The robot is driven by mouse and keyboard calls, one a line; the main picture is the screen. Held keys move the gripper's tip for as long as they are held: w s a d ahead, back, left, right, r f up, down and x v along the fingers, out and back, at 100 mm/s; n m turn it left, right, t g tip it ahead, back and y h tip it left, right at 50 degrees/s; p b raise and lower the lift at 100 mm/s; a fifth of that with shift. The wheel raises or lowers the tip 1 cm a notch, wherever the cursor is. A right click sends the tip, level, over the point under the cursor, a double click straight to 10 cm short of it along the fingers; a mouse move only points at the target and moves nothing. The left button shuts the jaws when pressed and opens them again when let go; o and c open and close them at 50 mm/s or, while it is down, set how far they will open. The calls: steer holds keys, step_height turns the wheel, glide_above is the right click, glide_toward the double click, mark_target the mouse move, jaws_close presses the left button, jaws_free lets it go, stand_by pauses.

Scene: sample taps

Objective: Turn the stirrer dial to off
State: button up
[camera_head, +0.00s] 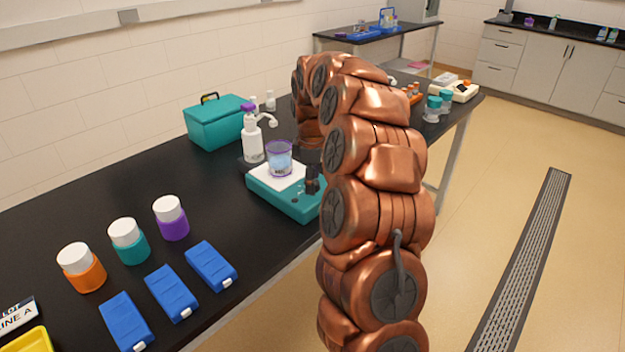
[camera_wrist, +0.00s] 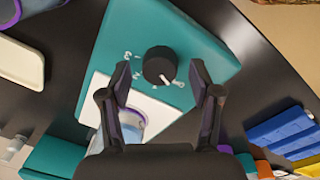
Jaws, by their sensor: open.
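The teal stirrer (camera_head: 285,195) stands on the black bench with a white top plate. A beaker (camera_head: 279,158) of bluish liquid with a purple rim sits on that plate.
A white pump bottle (camera_head: 253,143) and a teal box (camera_head: 217,123) stand behind the stirrer. Lidded jars (camera_head: 128,240) and blue cases (camera_head: 171,292) lie to the left. My copper arm covers the bench's middle right. The floor right of the bench is clear.

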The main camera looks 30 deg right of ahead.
step_height(320, 180, up, 12)
steer(key=shift+s+a+f, duration=0.2)
steer(key=shift+s+a, duration=0.05)
stand_by(0.6)
steer(key=s+a+m+p, duration=0.2)
steer(key=s+a+m, duration=0.1)
steer(key=s+a, duration=1.35)
steer(key=s+a+f+m, duration=0.2)
steer(key=s, duration=0.5)
steer(key=s+a+f+m+g, duration=0.1)
steer(key=s+a+f+m, duration=0.1)
steer(key=s, duration=0.5)
steer(key=s+a+f+m+g, duration=0.1)
steer(key=s+a+f+m, duration=0.1)
steer(key=s, duration=0.5)
steer(key=shift+a+f+m+p, duration=0.3)
steer(key=shift+f+p, duration=0.1)
